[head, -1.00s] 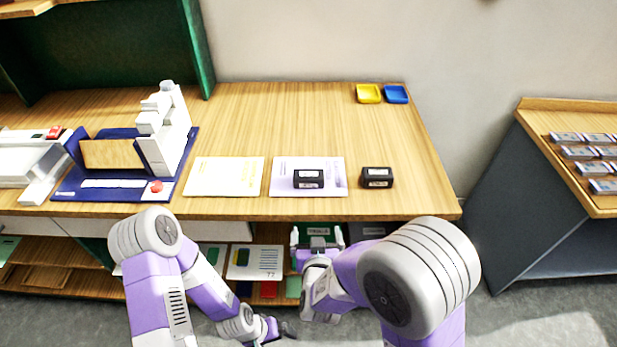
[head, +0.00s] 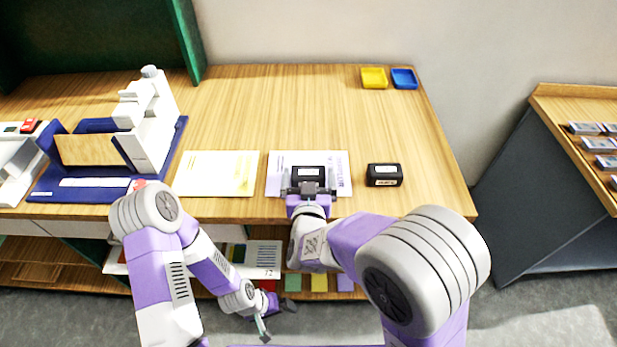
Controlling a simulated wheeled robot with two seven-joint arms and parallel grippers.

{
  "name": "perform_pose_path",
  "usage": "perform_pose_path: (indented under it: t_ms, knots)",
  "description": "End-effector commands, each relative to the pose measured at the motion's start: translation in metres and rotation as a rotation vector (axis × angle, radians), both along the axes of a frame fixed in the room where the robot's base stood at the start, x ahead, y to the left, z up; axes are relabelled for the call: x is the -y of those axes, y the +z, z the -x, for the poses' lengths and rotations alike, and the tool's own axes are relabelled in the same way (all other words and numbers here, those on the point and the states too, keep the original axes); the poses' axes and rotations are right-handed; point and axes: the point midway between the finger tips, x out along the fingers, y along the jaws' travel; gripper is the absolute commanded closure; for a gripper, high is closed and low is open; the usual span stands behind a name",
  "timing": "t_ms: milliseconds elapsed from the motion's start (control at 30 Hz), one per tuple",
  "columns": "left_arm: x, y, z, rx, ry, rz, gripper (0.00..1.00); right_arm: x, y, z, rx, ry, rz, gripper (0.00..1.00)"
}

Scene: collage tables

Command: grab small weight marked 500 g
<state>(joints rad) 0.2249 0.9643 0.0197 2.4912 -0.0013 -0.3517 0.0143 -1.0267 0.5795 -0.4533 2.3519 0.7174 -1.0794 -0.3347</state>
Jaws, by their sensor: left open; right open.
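Two small black weights with white labels are on the table (head: 250,110). One weight (head: 308,172) lies on the lilac sheet (head: 343,163); the other weight (head: 385,175) stands on bare wood to its right. The label markings are too small to read. My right gripper (head: 308,186) is open at the near side of the weight on the sheet, with its fingers to either side of it; I cannot tell whether they touch. My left gripper (head: 275,316) is open and empty, low in front of the table near the floor.
A pale yellow sheet (head: 215,174) lies left of the lilac one. A blue and white machine (head: 147,130) stands at the left. Yellow (head: 374,78) and blue (head: 404,79) trays sit at the back right. A side table (head: 570,92) stands at the right. The table's middle is clear.

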Motion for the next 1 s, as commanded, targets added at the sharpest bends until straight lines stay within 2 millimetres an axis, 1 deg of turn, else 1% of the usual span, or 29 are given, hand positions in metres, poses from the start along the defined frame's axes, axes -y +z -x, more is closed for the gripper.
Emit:
perform_pose_path:
  t_ms: [33,133,367,400,767,1000]
  knots:
    - [0.000,-0.004,0.000,0.000,0.000,0.000,0.00,0.000,-0.003,-0.008,0.001,-0.002,0.000,0.00]
    - [0.000,-0.005,0.000,0.000,0.000,0.000,0.00,0.000,-0.004,-0.016,0.000,-0.001,0.001,0.00]
    - [0.000,-0.005,0.000,0.001,0.000,0.000,0.00,0.000,-0.003,-0.019,-0.001,0.001,0.001,0.00]
    - [0.000,-0.005,0.000,0.001,0.000,0.000,0.00,0.000,-0.003,-0.019,-0.001,0.001,0.001,0.02]
    - [0.000,-0.005,0.000,0.001,0.000,0.000,0.00,0.000,-0.003,-0.018,-0.001,0.001,0.001,0.57]
    - [0.000,-0.004,0.000,0.001,0.000,0.000,0.00,-0.001,0.000,-0.019,0.003,0.001,-0.001,0.58]
